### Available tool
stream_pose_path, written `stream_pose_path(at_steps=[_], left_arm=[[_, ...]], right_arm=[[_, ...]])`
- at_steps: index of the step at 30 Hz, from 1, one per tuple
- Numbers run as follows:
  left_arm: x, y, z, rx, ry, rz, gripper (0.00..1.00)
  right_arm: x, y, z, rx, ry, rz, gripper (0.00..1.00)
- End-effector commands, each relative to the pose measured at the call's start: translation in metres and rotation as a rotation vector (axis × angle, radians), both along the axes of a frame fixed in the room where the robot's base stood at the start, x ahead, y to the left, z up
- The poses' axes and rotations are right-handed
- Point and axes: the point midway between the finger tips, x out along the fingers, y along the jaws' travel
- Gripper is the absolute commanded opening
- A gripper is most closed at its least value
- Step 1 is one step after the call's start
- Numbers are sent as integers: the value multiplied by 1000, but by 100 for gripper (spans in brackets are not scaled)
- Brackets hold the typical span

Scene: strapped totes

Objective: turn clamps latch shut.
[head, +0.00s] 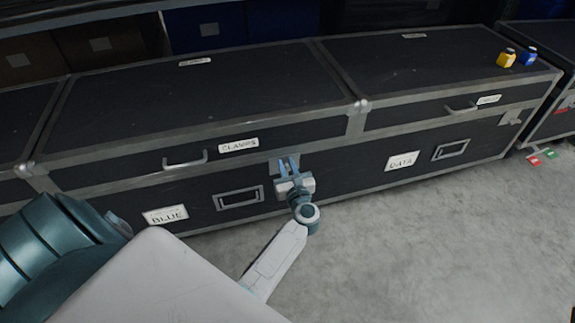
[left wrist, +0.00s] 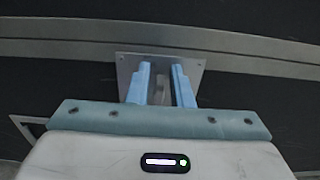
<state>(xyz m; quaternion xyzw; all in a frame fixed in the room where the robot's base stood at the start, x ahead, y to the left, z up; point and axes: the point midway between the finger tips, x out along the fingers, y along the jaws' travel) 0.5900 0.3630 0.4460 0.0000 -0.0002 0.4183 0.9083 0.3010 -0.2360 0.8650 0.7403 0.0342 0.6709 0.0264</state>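The clamps case lid, with its CLAMPS label (head: 239,146), is the long black lid in the middle of the head view and lies down on its case. The latch's metal plate (left wrist: 191,67) is on the case front, right of the label; part of it shows in the head view (head: 273,167). A grey latch piece (left wrist: 159,91) stands out from the plate between the blue fingers of my left gripper (left wrist: 162,72). The fingers are apart, one on each side, with no clear contact. The gripper (head: 288,163) hides most of the latch in the head view. My right gripper is not in view.
A DATA case (head: 402,161) adjoins on the right, with its own latch plate (head: 510,117). A lid handle (head: 186,162) juts out left of the label.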

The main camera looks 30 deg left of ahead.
Motion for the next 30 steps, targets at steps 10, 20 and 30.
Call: stream_pose_path(at_steps=[10, 20, 30], left_arm=[[0, 0, 0, 3, 4, 0, 0], [3, -2, 2, 82, 97, 1, 0], [9, -7, 1, 274, 322, 1, 0]], right_arm=[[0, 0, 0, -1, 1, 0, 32], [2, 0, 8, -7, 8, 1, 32], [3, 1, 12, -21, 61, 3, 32]])
